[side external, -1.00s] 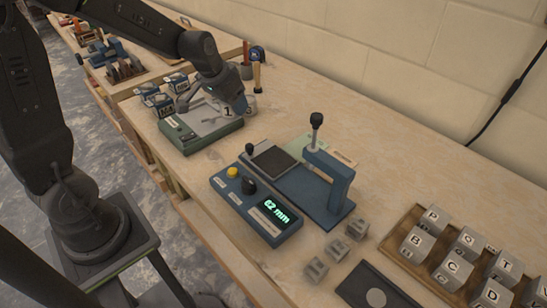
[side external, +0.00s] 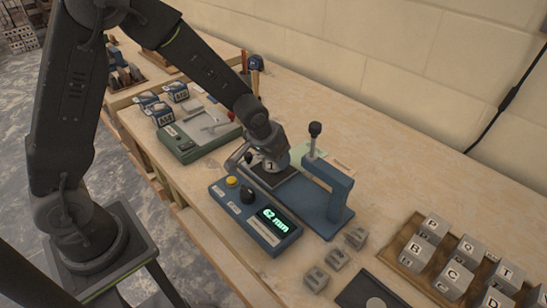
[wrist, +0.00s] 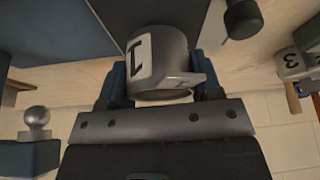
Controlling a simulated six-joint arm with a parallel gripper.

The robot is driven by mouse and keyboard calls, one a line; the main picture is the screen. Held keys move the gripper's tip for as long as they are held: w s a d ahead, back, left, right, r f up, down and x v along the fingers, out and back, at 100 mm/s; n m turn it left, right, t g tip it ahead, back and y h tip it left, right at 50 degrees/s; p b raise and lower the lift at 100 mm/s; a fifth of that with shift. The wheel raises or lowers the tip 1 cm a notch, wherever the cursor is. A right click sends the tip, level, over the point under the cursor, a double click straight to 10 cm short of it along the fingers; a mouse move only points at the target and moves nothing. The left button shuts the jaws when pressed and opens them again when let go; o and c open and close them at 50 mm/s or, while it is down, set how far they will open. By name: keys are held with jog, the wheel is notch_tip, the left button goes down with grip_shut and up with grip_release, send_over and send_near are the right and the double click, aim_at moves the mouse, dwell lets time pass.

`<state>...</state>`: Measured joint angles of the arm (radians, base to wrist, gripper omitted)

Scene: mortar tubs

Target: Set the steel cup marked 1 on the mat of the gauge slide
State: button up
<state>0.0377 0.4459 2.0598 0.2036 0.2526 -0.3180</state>
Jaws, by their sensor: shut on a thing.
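My gripper (side external: 262,150) is shut on the steel cup marked 1 (side external: 270,166), with a finger on each side of it. In the wrist view the cup (wrist: 160,58) shows its black 1 on a white label and a spout at its rim, between the fingers (wrist: 165,82). The gauge slide is a blue stand (side external: 325,205) with a black-knobbed post; its dark mat (side external: 283,179) lies directly under the cup. The cup is over the mat, upright or nearly so; whether it touches the mat I cannot tell.
A blue box with a display reading 62 mm (side external: 262,222) stands in front of the slide. Small grey blocks (side external: 337,259) and a wooden tray (side external: 404,262) of lettered blocks are at the right.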

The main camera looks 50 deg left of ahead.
jog(key=shift+f, duration=0.5)
jog(key=o, duration=1.1)
jog(key=shift+f, duration=0.15)
jog(key=v, duration=1.3)
jog(key=s+r, duration=0.4)
jog(key=s, duration=0.5)
jog(key=s+a+r+m+t, duration=0.1)
jog(key=s+r, duration=0.4)
jog(key=s, duration=0.4)
jog(key=shift+r, duration=0.2)
